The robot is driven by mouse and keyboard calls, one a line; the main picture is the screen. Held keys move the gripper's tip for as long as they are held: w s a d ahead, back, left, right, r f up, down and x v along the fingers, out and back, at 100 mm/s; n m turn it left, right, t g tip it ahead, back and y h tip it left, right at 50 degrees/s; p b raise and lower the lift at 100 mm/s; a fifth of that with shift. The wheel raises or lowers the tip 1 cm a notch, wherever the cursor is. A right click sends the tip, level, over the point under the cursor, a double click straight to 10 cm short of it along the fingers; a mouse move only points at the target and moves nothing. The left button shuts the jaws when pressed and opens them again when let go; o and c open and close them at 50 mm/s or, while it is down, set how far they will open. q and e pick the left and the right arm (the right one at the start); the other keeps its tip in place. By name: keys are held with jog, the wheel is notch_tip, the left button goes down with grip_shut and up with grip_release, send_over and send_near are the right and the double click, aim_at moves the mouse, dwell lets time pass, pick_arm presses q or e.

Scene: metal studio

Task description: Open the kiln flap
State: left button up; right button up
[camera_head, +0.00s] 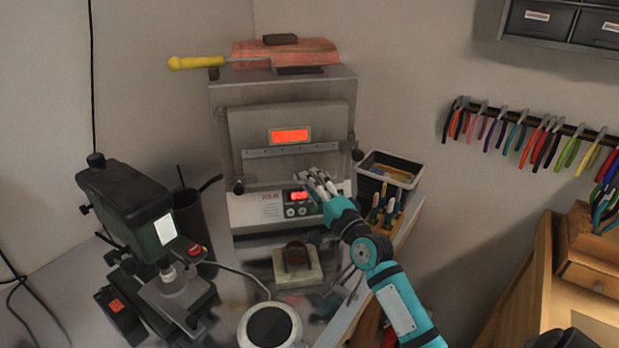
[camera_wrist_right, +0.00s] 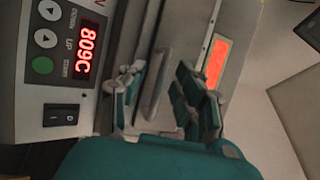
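The kiln (camera_head: 335,88) is a grey box at the back with a glowing orange window (camera_head: 290,135) in its front flap (camera_head: 250,125). The flap looks closed. A pale bar (camera_head: 290,152) crosses the flap below the window. My right gripper (camera_head: 318,184) is in front of the lower right of the flap, just above the control panel. In the right wrist view, its fingers (camera_wrist_right: 165,95) are open, one on each side of a grey handle bar (camera_wrist_right: 158,82). I cannot tell whether they touch it. My left gripper is not in view.
The control panel (camera_head: 265,209) has a red display, reading 809C in the wrist view. A black bin (camera_head: 405,163) and a plier holder (camera_head: 385,222) stand right of the kiln. A block (camera_head: 298,268) sits in front. A microscope-like machine (camera_head: 130,205) stands left.

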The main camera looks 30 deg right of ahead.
jog(key=shift+w+r, duration=0.15)
jog(key=shift+w, duration=0.45)
grip_shut()
